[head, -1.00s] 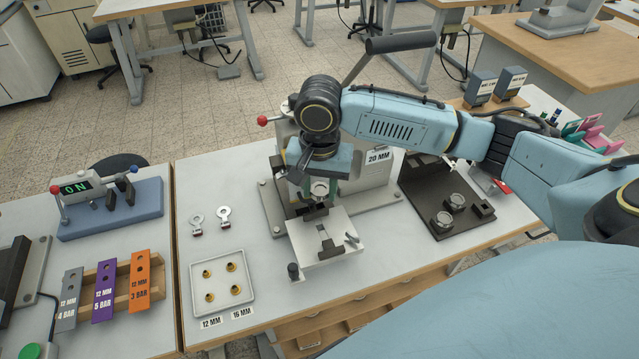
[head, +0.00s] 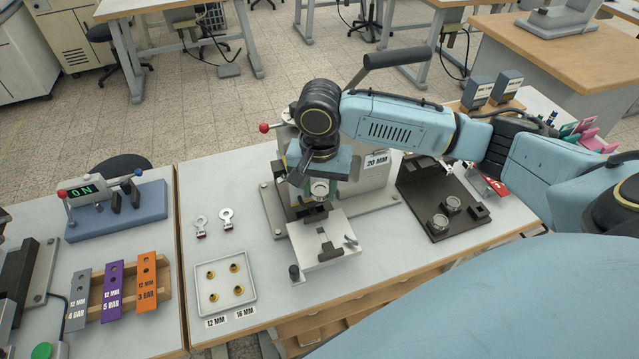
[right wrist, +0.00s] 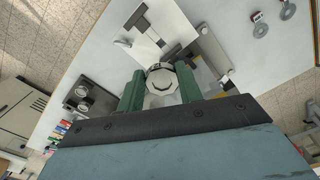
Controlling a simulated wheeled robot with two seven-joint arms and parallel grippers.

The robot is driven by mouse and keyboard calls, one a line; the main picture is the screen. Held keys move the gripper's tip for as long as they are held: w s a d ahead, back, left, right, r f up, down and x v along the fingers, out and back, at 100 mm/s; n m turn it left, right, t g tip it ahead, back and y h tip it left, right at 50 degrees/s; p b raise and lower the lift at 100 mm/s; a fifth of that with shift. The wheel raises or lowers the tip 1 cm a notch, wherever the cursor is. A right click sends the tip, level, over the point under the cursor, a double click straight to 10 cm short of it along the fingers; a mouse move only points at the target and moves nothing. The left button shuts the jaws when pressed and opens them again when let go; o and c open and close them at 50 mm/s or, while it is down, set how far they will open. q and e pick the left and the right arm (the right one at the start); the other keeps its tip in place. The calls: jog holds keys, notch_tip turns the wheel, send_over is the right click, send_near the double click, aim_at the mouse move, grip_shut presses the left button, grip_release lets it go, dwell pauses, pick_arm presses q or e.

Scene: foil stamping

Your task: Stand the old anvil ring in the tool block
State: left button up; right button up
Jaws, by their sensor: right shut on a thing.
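My right gripper (head: 320,188) hangs in front of the press, above its white base plate (head: 328,246). In the right wrist view its green fingers (right wrist: 161,88) are shut on a pale, round, faceted metal piece (right wrist: 162,76), which I take for the old anvil ring. In the head view the fingers and arm partly hide this ring. The dark tool block (head: 428,214) stands to the right of the press and holds round metal pieces (head: 438,222); it also shows in the right wrist view (right wrist: 76,96). My left gripper is not in view.
The press (head: 375,185) has a "20 MM" label and a long lever (head: 401,57).

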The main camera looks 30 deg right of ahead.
jog(key=shift+r+p, duration=1.05)
jog(key=shift+p, duration=0.55)
jog(key=shift+f, duration=0.1)
